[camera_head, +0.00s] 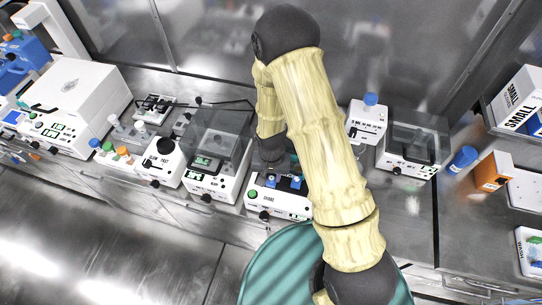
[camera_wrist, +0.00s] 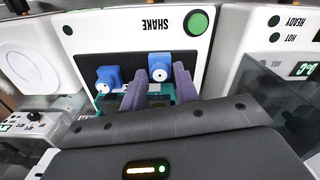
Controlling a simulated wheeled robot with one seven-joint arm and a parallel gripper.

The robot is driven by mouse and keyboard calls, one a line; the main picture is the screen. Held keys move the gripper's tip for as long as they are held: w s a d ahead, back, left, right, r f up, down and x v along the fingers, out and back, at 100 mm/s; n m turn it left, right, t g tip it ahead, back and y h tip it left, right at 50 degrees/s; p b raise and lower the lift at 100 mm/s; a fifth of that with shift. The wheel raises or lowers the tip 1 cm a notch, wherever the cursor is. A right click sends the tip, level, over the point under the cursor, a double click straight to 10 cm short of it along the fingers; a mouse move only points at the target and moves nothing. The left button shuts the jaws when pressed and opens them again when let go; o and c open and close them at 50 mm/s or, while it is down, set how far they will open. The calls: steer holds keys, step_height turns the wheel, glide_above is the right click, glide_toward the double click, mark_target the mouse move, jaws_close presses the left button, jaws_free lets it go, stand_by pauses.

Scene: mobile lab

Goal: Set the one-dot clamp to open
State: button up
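The shaker (camera_head: 278,203), a white box marked SHAKE with a green button, stands on the bench; its upside-down front shows in the wrist view (camera_wrist: 110,32). It carries two blue clamps with pale faces, a left one (camera_wrist: 106,77) and a right one (camera_wrist: 155,61) in the wrist view. Each face seems to bear a small dark mark; I cannot surely tell which is the one-dot clamp. My gripper (camera_wrist: 160,76) has its two purple fingers apart, one to either side of the right clamp. I cannot tell whether they touch it. My arm hides part of the shaker in the head view.
A lidded device (camera_head: 217,150) stands close left of the shaker. Right of my arm are a small white device with a blue knob (camera_head: 368,122), another lidded device (camera_head: 412,148), a blue cup (camera_head: 463,159) and an orange box (camera_head: 492,172). Bare bench (camera_head: 405,210) shows right of my arm.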

mark_target(271, 179)
step_height(271, 179, up, 16)
steer(key=b, duration=0.3)
steer(key=shift+r, duration=0.2)
stand_by(0.6)
steer(key=s+d+r+n+t, duration=0.1)
steer(key=s+d, duration=0.2)
steer(key=d, duration=0.3)
steer(key=s+d+r+t, duration=0.1)
steer(key=s+d+r, duration=0.1)
steer(key=d, duration=0.4)
steer(key=shift+s+r+n+t+b, duration=0.3)
steer(key=shift+s+n+b, duration=0.15)
steer(key=shift+s, duration=0.35)
